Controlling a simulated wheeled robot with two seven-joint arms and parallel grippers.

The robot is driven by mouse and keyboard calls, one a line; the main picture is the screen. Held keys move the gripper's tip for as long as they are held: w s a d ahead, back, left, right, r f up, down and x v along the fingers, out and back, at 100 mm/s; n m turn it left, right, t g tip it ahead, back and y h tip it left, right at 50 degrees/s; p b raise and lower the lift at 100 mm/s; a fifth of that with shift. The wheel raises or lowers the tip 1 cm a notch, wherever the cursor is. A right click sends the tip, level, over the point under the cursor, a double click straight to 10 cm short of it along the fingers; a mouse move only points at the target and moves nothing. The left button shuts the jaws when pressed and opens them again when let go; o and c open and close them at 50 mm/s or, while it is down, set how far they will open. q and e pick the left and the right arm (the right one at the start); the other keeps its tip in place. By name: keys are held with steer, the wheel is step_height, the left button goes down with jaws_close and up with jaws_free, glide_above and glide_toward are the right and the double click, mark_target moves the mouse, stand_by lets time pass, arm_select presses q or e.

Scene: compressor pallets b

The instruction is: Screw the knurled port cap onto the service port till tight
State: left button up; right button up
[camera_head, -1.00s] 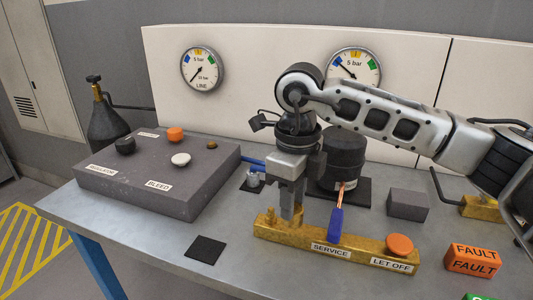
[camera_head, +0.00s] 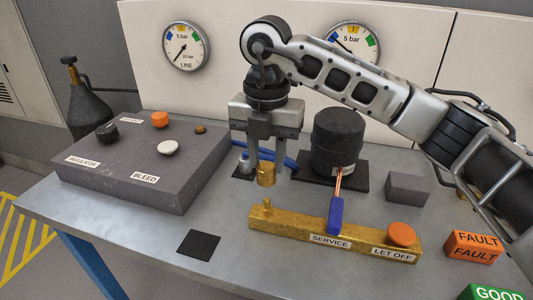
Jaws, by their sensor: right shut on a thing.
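The knurled port cap (camera_head: 266,175) is a small brass cylinder. My right gripper (camera_head: 266,161) points down and is shut on it, with the cap showing below the fingertips. The service port (camera_head: 267,206) is a small brass stub standing upright at the left end of the brass manifold block (camera_head: 290,228). The cap is above and apart from the port, looking slightly behind it; the exact offset in depth I cannot tell. My left gripper is not in view.
A blue-handled lever (camera_head: 335,216) rises from the block, with an orange knob (camera_head: 401,234) to its right. A black cylinder (camera_head: 338,143) stands behind. A grey panel box (camera_head: 140,165) with knobs is at left. A small grey fitting (camera_head: 245,164) sits left of my gripper.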

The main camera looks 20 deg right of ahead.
mark_target(267, 164)
steer(key=shift+w+d, duration=0.1)
steer(key=shift+f+b, duration=0.5)
steer(key=shift+f, duration=0.15)
steer(key=shift+f+b, duration=0.6)
steer(key=shift+f, duration=0.2)
steer(key=shift+f+b, duration=0.45)
steer(key=shift+f, duration=0.15)
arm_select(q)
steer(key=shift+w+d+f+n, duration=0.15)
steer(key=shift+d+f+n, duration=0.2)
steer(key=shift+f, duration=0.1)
arm_select(e)
steer(key=shift+f, duration=0.1)
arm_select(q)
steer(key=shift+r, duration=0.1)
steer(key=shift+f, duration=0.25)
